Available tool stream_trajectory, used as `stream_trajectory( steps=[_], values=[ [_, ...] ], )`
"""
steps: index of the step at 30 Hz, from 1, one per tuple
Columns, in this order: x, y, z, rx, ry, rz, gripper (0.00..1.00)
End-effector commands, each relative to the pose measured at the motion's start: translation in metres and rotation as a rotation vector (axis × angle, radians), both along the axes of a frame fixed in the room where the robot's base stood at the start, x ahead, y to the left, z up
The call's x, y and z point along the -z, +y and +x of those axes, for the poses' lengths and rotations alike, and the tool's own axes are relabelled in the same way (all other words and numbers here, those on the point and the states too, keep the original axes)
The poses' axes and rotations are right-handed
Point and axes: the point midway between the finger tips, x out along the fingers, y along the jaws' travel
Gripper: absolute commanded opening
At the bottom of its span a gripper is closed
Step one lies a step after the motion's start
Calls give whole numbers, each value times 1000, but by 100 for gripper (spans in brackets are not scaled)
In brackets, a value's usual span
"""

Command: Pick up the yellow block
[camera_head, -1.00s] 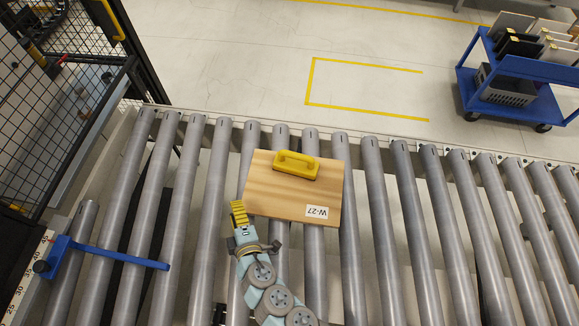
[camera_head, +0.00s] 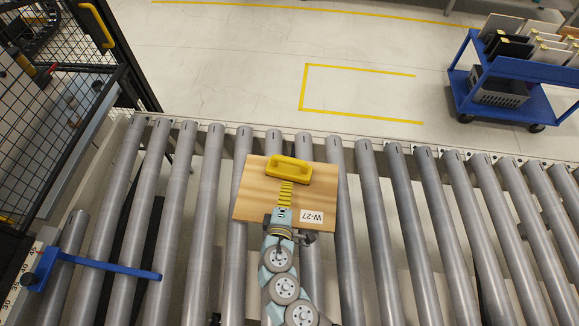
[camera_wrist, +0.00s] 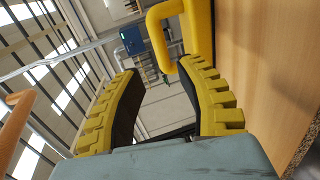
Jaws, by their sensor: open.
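The yellow block (camera_head: 289,170) is shaped like a handle with an opening. It sits at the far edge of a light wooden board (camera_head: 255,205) labelled W-27. My gripper (camera_head: 287,186) is over the board, just on the near side of the block, with its yellow fingers pointing at it. In the wrist view my gripper (camera_wrist: 158,72) has its two ribbed fingers apart with nothing between them. The block (camera_wrist: 200,30) shows there beyond the right finger, partly hidden by it, and the board (camera_wrist: 270,75) fills the right side. Whether a finger touches the block I cannot tell.
The board lies on a conveyor of grey rollers (camera_head: 385,200). A blue bar (camera_head: 105,267) crosses the rollers at the left, near a black mesh fence (camera_head: 90,60). A blue cart (camera_head: 520,105) stands on the floor at the back right. Rollers right of the board are clear.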

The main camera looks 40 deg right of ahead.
Motion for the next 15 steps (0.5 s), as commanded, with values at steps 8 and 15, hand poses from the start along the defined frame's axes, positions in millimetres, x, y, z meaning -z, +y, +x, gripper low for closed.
stream_trajectory(
  steps=[8,15],
  values=[
    [6,-28,21,3,1,-1,36],
    [10,-47,37,1,-1,0,36]
  ],
)
